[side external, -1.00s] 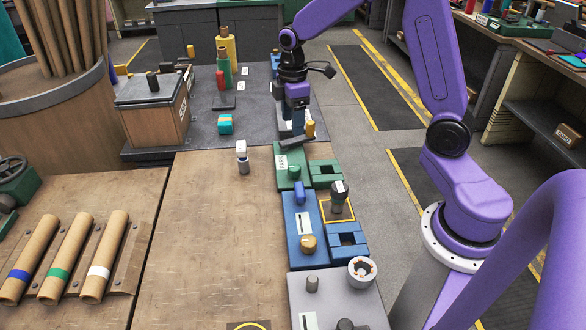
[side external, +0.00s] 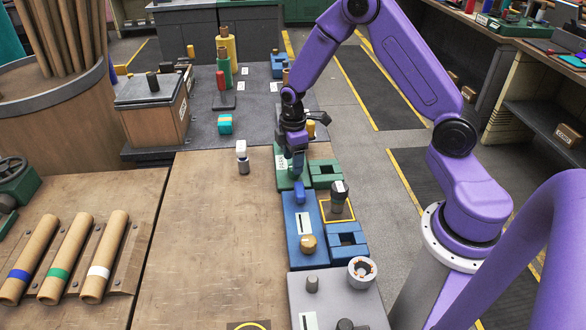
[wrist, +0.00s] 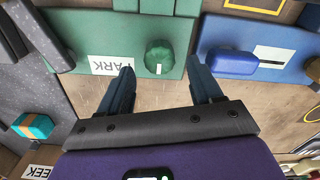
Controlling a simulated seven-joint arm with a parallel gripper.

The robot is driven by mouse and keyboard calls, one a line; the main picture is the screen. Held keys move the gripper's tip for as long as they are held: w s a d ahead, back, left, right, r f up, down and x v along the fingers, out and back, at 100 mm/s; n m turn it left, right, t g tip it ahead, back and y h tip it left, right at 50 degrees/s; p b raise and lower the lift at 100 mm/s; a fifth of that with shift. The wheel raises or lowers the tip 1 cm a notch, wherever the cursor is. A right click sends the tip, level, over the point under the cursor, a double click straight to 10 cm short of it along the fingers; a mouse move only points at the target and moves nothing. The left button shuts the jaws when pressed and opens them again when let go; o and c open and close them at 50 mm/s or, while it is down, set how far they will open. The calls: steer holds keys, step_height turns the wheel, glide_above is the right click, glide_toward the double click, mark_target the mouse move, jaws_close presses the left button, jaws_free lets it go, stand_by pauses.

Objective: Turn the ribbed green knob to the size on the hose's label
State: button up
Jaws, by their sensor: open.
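The green knob (wrist: 158,58) stands on a green panel (wrist: 90,25) and has a white mark on its side. A partly covered white label reading "ARK" is on the panel to its left in the wrist view. My gripper (wrist: 161,72) is open, with one finger on each side of the knob in that view; nothing is held. I cannot tell whether the fingers touch it. In the side external view my gripper (side external: 297,168) is over the green panel and mostly hides the knob. I cannot make out a hose or a size on a label.
A blue panel (side external: 293,254) with a blue handle (side external: 299,192) and a tan knob (side external: 308,243) adjoins the green one.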

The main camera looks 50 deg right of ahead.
steer(key=shift+f, duration=2.05)
steer(key=c, duration=1)
